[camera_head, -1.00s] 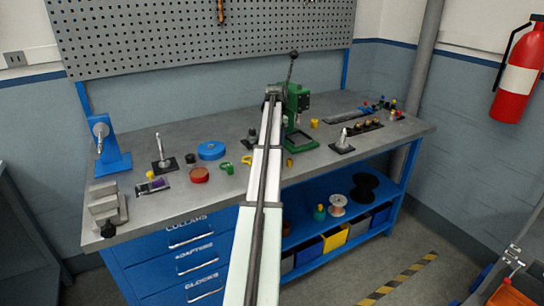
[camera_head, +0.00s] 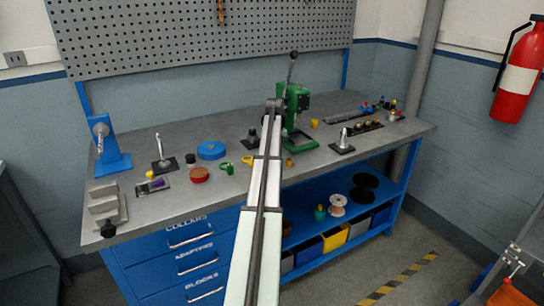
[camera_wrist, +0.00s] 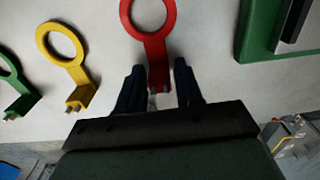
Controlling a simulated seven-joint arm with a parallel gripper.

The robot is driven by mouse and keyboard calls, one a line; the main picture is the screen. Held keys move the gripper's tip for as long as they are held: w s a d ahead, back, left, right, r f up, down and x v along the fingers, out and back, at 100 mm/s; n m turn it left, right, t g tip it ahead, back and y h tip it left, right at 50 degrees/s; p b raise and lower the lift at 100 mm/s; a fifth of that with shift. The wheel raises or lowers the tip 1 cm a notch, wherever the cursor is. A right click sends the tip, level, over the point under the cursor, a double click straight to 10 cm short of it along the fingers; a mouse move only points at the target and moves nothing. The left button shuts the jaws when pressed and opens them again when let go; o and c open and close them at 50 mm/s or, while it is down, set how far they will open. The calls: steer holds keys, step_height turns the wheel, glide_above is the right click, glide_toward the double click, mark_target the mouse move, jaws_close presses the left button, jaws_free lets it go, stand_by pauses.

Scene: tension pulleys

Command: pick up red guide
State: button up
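The red guide (camera_wrist: 156,42), a ring with a short stem and a foot, shows at the top centre of the wrist view, its ring cut by the frame edge. My gripper (camera_wrist: 160,82) is open, its two dark fingers on either side of the red stem. A narrow gap shows beside the stem, at least on the right. The red guide is hidden behind my arm in the head view, where my gripper's fingertips are also out of sight.
A yellow guide (camera_wrist: 66,52) and a green guide (camera_wrist: 14,88) lie left of the red one. A green press base (camera_wrist: 254,38) is close on the right. In the head view, the green press (camera_head: 297,112) stands beside my arm on the workbench (camera_head: 220,133).

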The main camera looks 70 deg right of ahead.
jaws_close()
